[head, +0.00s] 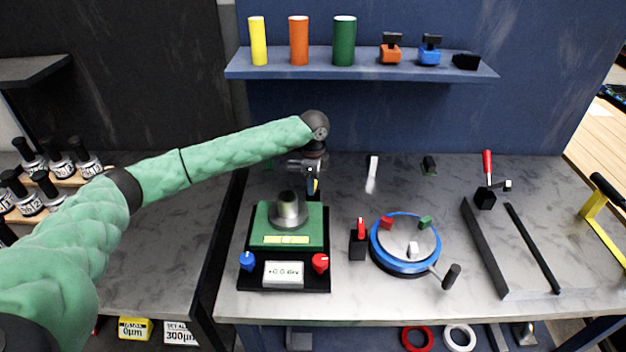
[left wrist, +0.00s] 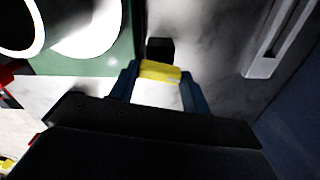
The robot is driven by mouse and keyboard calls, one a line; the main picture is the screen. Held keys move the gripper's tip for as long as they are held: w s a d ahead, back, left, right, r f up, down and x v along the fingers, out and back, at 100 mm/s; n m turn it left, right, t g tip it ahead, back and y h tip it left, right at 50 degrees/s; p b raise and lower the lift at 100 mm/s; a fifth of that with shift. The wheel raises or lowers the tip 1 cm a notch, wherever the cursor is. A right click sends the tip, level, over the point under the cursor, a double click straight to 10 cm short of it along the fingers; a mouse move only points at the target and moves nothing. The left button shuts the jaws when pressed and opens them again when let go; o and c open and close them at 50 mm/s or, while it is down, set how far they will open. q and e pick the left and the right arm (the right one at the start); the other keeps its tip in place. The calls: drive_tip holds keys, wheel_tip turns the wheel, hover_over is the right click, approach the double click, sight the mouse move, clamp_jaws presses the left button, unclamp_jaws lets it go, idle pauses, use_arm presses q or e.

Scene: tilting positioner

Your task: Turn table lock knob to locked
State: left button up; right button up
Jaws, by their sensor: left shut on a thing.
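The tilting positioner, a green-topped unit on a black base (head: 240,275), stands left of centre in the head view, with a metal cylinder (head: 288,212) on top. Its display (head: 284,273) reads about +0.0 deg. A blue knob (head: 247,261) and a red knob (head: 320,262) flank the display. My left gripper (head: 312,186) is at the positioner's back right corner. In the left wrist view its blue fingers (left wrist: 158,85) are shut on a yellow piece (left wrist: 160,71) beside a black block (left wrist: 159,49). I cannot tell which way this piece is turned. My right gripper is out of view.
A blue-rimmed round table (head: 402,268) with a crank handle (head: 451,276) stands to the right, beside a red-levered black block (head: 358,245). A shelf (head: 360,63) with coloured cylinders hangs behind. Black rails (head: 485,248) lie further right.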

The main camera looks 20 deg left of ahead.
use_arm(q)
drive_tip(key=shift+r+m, duration=0.1)
drive_tip(key=shift+m, duration=0.8)
drive_tip(key=shift+m+p, duration=0.35)
drive_tip(key=shift+m, duration=1.45)
drive_tip(key=m, duration=0.3)
drive_tip(key=shift+m+p, duration=0.3)
drive_tip(key=shift+p, duration=0.05)
drive_tip(key=m, duration=0.5)
drive_tip(key=shift+m, duration=0.8)
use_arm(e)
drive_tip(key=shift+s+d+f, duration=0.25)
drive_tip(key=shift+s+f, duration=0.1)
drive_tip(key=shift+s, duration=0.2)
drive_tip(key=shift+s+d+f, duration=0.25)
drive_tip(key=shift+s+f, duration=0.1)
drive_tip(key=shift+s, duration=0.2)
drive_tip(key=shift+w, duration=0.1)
